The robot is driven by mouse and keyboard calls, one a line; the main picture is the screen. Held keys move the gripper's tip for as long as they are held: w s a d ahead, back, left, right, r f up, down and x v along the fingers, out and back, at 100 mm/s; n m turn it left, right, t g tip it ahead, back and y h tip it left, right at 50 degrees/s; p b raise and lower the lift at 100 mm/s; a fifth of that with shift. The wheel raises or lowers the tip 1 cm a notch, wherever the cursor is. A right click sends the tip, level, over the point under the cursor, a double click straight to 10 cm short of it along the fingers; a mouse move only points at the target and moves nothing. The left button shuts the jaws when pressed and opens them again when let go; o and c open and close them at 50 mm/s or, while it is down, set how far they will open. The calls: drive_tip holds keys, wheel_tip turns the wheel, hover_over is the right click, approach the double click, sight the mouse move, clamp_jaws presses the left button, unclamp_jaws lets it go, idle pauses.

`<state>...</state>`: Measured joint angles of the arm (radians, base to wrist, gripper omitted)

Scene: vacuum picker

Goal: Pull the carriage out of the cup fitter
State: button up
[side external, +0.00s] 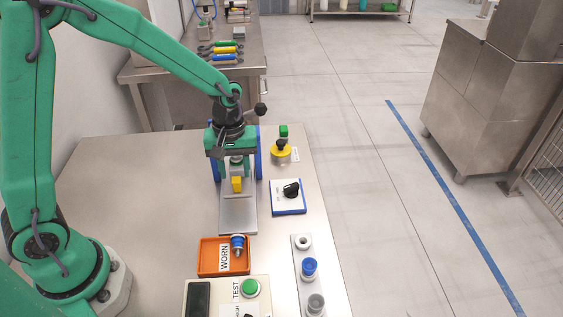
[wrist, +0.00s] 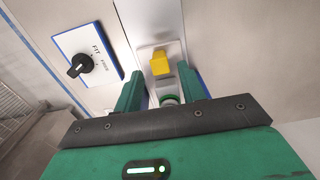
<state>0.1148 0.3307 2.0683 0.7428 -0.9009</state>
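The cup fitter (side external: 259,150) shows blue uprights at the back of the table, largely hidden behind my gripper. A yellow block (side external: 237,184), which looks like the carriage's handle, stands over a grey metal slide plate (side external: 239,214) in front of it. In the wrist view the yellow block (wrist: 159,64) lies between and just beyond my green fingers. My gripper (wrist: 160,80) is open, its fingers apart on either side, with clear gaps to the block. A pale part with a green ring (wrist: 170,99) sits between the fingers, partly hidden by the gripper body.
A selector knob (side external: 291,189) on a white and blue plate is right of the slide. An orange WORN bin (side external: 207,257) holding a blue-topped cup fitting (side external: 238,245) is in front. A cup rack (side external: 302,264) and TEST panel (side external: 199,286) are nearer. The table's left side is clear.

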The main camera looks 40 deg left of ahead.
sight(236, 181)
drive_tip(key=shift+f, duration=2.2)
clamp_jaws()
